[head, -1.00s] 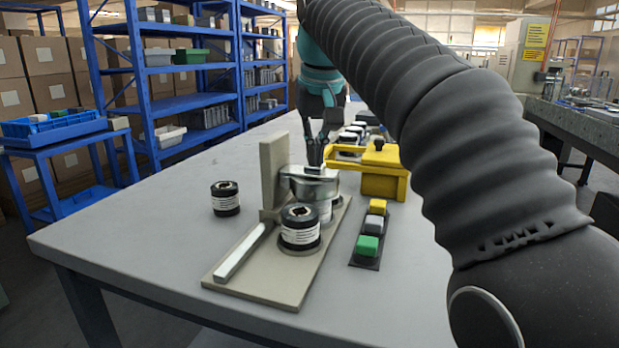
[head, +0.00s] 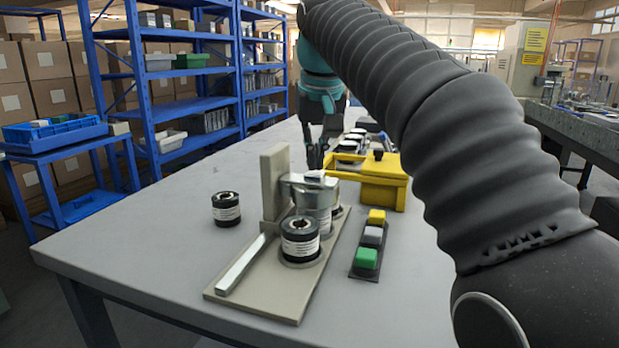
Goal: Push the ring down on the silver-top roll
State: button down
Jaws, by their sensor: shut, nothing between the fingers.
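The silver-top roll (head: 323,197) stands on the beige fixture plate (head: 262,295), behind a black-ended roll (head: 300,240) with a white label. A shiny silver band (head: 298,182) runs around its top, beside the upright beige post (head: 273,190). A small pale piece (head: 315,176) sits at the top. I cannot tell how far down the ring is seated. My gripper (head: 316,163) is shut and empty, pointing down just above and behind the silver top. A gap seems to show, but contact is hard to judge.
Another black roll (head: 226,209) stands left of the plate. A yellow holder (head: 382,185) stands close on the right, with a block of yellow, grey and green buttons (head: 366,258) in front. More rolls (head: 352,143) stand behind.

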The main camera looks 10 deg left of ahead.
jog(key=shift+r+p, duration=0.65)
jog(key=shift+r, duration=2.6)
